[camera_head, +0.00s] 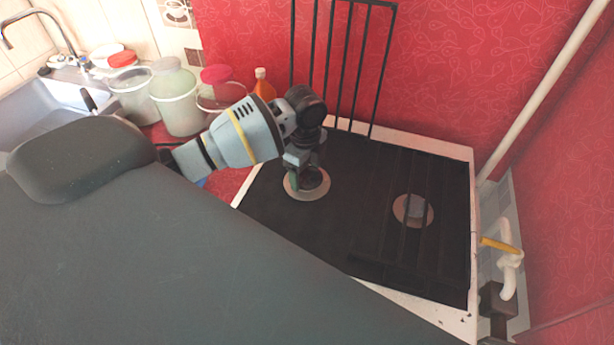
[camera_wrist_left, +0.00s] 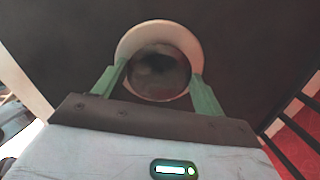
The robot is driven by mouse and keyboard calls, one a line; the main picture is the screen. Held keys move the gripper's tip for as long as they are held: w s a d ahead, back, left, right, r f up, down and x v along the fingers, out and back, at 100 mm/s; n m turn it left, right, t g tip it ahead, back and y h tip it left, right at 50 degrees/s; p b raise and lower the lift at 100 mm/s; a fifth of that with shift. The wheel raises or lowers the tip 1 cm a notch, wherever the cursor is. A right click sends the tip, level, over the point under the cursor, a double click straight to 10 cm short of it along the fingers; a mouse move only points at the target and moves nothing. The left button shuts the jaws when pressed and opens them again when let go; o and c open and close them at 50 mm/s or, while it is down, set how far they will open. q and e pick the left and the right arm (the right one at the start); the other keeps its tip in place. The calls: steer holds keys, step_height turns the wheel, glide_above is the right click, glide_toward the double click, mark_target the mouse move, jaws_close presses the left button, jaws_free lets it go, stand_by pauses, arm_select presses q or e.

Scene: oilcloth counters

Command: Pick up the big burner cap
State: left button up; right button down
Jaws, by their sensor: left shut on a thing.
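The big burner cap (camera_wrist_left: 158,76) is a dark round disc in the left wrist view. My left gripper (camera_head: 302,181) points down over the left burner of the stove. Its green fingers (camera_wrist_left: 158,72) are shut on the cap, one on each side. The pale burner ring (camera_head: 308,197) shows around and beyond the cap; I cannot tell whether the cap is clear of it. In the head view the gripper hides most of the cap. My right gripper is not in view.
A black grate (camera_head: 345,60) stands upright at the red back wall. Another grate covers the right half of the stove (camera_head: 330,220), over a second burner (camera_head: 411,210). Jars (camera_head: 178,105) and an orange bottle (camera_head: 264,85) stand left of the stove, near the sink. A pipe (camera_head: 540,85) runs along the right.

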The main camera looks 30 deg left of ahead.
mark_target(306, 175)
arm_select(q)
steer(key=shift+r, duration=0.15)
steer(key=shift+r, duration=0.6)
step_height(306, 175, up, 2)
steer(key=shift+r, duration=0.15)
steer(key=s, duration=0.2)
steer(key=s+d, duration=0.1)
steer(key=s, duration=0.2)
steer(key=s+d+p, duration=0.1)
steer(key=s, duration=0.1)
steer(key=shift+s+d+r, duration=0.2)
steer(key=shift+s+r, duration=0.15)
steer(key=s, duration=0.2)
steer(key=s+d, duration=0.1)
steer(key=s, duration=0.2)
steer(key=s+d, duration=0.1)
steer(key=s, duration=0.1)
steer(key=shift+s+d+r, duration=0.25)
steer(key=shift+s, duration=0.05)
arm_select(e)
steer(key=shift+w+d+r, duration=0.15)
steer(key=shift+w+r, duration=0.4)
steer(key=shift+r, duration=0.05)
